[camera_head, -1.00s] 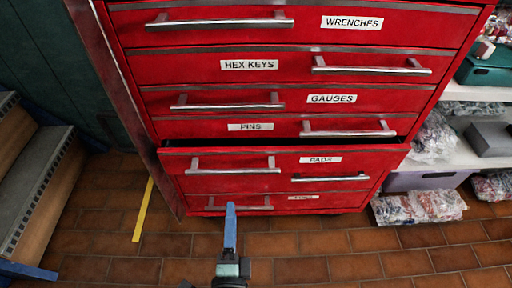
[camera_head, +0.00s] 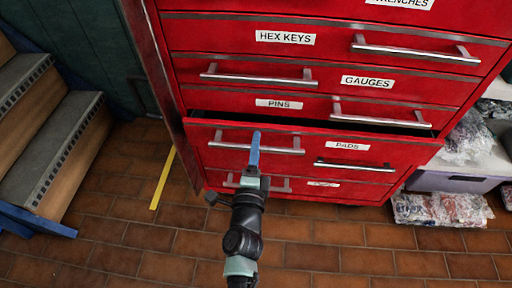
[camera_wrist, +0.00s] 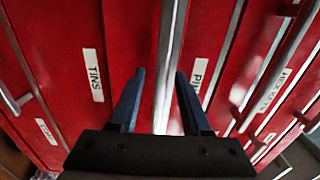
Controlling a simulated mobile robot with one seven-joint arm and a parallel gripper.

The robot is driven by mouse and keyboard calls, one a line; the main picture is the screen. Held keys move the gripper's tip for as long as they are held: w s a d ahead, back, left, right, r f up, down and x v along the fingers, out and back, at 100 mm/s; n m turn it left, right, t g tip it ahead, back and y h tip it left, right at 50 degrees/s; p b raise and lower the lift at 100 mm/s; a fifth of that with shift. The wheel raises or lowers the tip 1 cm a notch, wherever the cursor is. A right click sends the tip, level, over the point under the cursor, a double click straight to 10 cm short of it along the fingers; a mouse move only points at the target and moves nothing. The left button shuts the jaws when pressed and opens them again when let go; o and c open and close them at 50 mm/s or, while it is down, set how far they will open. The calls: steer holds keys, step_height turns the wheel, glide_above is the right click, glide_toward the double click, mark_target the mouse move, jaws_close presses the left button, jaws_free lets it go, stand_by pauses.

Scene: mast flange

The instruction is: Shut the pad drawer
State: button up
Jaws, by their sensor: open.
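The pad drawer (camera_head: 310,142), labelled PADS, is in the red cabinet in the head view. It stands out a little, with a dark gap along its top edge. Its silver bar handle (camera_head: 280,149) is on the left part of its front. My gripper (camera_head: 254,142) is in front of that handle and covers part of it; contact cannot be told. In the wrist view my gripper (camera_wrist: 158,78) is open, its two dark fingers pointing at the red fronts. A silver bar or edge runs between them, and nothing is clearly held.
The drawers above, PINS (camera_head: 279,104), GAUGES (camera_head: 368,82) and HEX KEYS (camera_head: 285,38), look shut. Steps (camera_head: 55,150) stand at the left. A shelf with bagged goods (camera_head: 440,209) is at the right. The tiled floor (camera_head: 330,245) in front is clear.

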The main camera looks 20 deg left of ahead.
steer(key=shift+w, duration=0.1)
jaws_close()
stand_by(1.4)
